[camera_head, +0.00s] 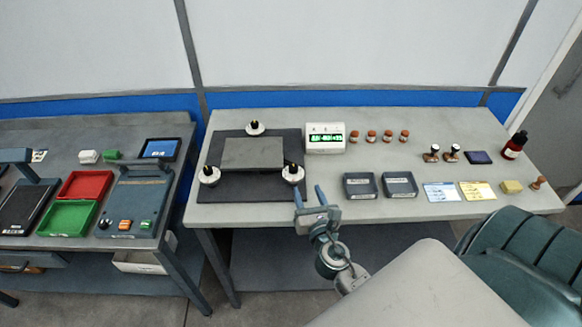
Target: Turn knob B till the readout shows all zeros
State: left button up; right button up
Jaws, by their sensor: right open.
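A levelling plate (253,153) lies on a dark mat (245,189) on the bench. Three white knobs with black tops stand around it: a back knob (255,129), a left knob (209,175) and a right knob (293,174). Their letters are too small to read, so I cannot tell which is B. A white readout box (325,147) with a lit green display stands behind and right of the plate; its digits are not clearly legible. My right gripper (309,194) is open and empty, at the bench's front edge, just in front of the right knob. My left gripper is not in view.
Two dark trays (360,186) (400,185) stand right of the right knob. Farther right are small bottles, stamps (452,153), cards (441,192) and a dark red bottle (515,145). A green chair (520,250) stands at front right. Another bench (100,150) is at left.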

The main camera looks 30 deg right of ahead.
aim_at(295, 171)
jog(key=shift+w+a+f+n+y, duration=0.1)
jog(key=shift+w+a+n+y, duration=0.2)
jog(key=shift+n, duration=0.5)
jog(key=shift+w+t, duration=0.2)
jog(key=shift+t, duration=0.1)
jog(key=p+x, duration=0.2)
jog(key=x, duration=0.8)
jog(key=shift+w+f+p, duration=0.1)
jog(key=shift+w+p, duration=0.05)
jog(key=shift+p, duration=0.2)
jog(key=c, duration=1)
